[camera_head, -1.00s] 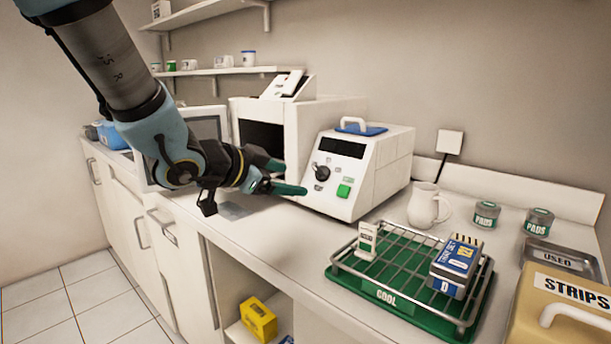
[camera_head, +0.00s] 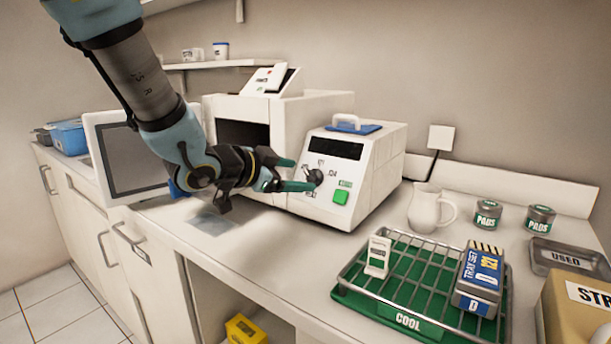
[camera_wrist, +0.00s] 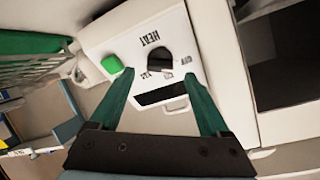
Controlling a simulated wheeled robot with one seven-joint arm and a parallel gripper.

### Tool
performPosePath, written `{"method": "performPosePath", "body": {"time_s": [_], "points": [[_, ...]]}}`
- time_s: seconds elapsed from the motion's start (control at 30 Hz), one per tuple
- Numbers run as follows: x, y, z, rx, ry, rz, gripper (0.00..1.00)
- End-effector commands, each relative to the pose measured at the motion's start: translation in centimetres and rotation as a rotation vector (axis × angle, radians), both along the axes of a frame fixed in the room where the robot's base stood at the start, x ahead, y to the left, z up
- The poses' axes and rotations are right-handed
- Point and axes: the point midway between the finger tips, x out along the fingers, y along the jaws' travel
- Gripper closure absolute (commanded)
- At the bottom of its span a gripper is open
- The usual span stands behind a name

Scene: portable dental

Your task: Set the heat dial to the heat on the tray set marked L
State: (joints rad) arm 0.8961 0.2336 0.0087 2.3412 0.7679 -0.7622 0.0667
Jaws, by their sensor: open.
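The heat dial (camera_head: 314,176) is a black knob on the sloped white front of a control box (camera_head: 376,175). It also shows in the wrist view (camera_wrist: 157,60) below the word HEAT, with small marks around it that are hard to read. My gripper (camera_head: 301,174) is open at the dial, its green fingers on either side of the knob in the wrist view (camera_wrist: 157,68). I cannot tell whether they touch it. A blue and white tray set (camera_head: 482,276) marked D stands on the green COOL rack (camera_head: 350,294). No tray set marked L is visible.
A white jug (camera_head: 424,210), PADS tins (camera_head: 487,215) and a USED tray (camera_head: 540,257) are at right.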

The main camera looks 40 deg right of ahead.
Motion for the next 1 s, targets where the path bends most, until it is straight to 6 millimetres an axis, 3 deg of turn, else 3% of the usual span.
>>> {"method": "performPosePath", "body": {"time_s": [0.1,0.3,0.63,1.0], "points": [[0.2,-1.8,-0.7,0.002,0.002,-0.001,0.2],[0.5,-3.4,-1.3,0.001,0.0,0.0,0.2],[0.6,-3.6,-1.4,0.0,0.001,0.002,0.2],[0.6,-3.6,-1.4,0.0,0.001,0.002,0.62]]}}
